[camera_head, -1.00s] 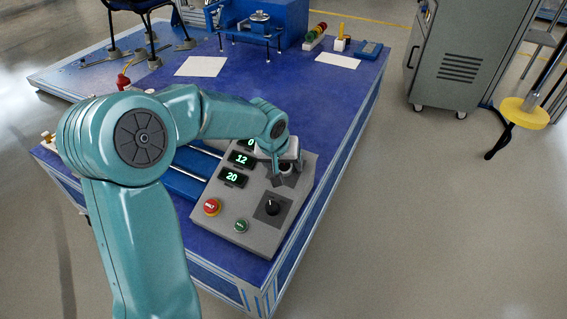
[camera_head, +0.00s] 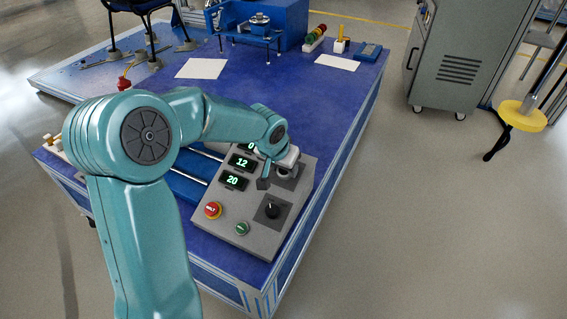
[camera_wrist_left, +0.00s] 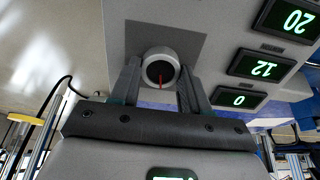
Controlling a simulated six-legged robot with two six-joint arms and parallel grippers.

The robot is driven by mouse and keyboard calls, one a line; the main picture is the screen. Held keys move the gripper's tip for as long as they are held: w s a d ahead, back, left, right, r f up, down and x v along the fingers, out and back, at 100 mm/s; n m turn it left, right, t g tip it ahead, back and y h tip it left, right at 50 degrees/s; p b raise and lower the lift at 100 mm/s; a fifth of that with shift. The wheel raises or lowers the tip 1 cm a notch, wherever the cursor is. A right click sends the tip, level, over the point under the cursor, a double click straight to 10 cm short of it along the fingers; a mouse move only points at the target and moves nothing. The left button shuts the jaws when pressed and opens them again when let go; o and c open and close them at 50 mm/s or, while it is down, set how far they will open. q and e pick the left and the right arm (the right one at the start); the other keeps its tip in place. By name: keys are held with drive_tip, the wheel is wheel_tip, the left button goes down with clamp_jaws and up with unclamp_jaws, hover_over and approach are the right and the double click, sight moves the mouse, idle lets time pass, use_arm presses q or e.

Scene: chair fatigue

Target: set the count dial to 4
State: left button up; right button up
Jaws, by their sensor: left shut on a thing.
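A round silver dial (camera_wrist_left: 160,54) with a dark face and a red pointer line sits on a dark square plate of the grey control panel (camera_head: 226,214). The dial shows near the top middle of the wrist view. Its red line points toward my gripper body. My left gripper (camera_wrist_left: 158,80) is shut on this dial, one finger on each side. In the head view my left gripper (camera_head: 275,176) partly hides the dial (camera_head: 285,173). Three green displays read 0 (camera_wrist_left: 239,100), 12 (camera_wrist_left: 262,67) and 20 (camera_wrist_left: 291,20). My right gripper is not in view.
A black knob (camera_head: 272,209), a red button (camera_head: 212,210) and a green button (camera_head: 241,229) are on the panel nearer the front. The panel stands on a blue table (camera_head: 310,110). A grey cabinet (camera_head: 462,60) stands to the right, with clear floor before it.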

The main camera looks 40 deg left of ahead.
use_arm(q)
drive_tip(key=m+p, duration=0.2)
drive_tip(key=m, duration=0.2)
drive_tip(key=shift+r+m, duration=0.15)
drive_tip(key=shift+m, duration=0.15)
drive_tip(key=shift+d+m+p, duration=0.1)
drive_tip(key=shift+m+p, duration=0.8)
drive_tip(key=shift+m, duration=0.7)
drive_tip(key=o, duration=1.1)
drive_tip(key=shift+c, duration=0.2)
